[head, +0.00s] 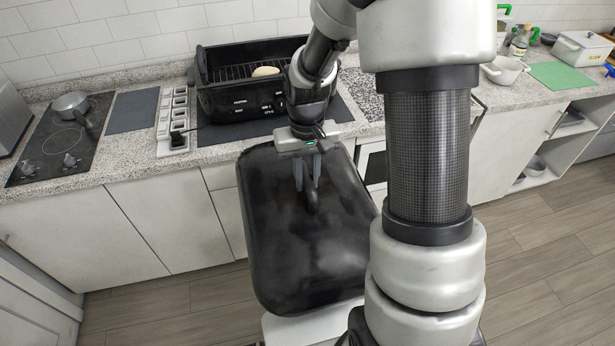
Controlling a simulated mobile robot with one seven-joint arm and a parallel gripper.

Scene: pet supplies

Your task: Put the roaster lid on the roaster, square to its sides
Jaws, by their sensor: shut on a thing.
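The roaster lid (290,250) is a large, dark, rounded rectangle in the middle of the head view. It hangs in front of the counter, out over the floor side. My gripper (310,200) is shut on the lid's handle near its centre and holds it clear of the counter. The roaster (240,104) is a black rectangular pan on the counter behind the lid. It is open, with a wire rack and a pale roundish item inside. My arm hides the roaster's right part.
The roaster stands on a dark mat (225,140). To its left are a power strip (172,120), a dark board (133,110) and a cooktop with a pot (72,105). A white pot (503,70), green mat (560,75) and white box (582,48) stand on the right counter.

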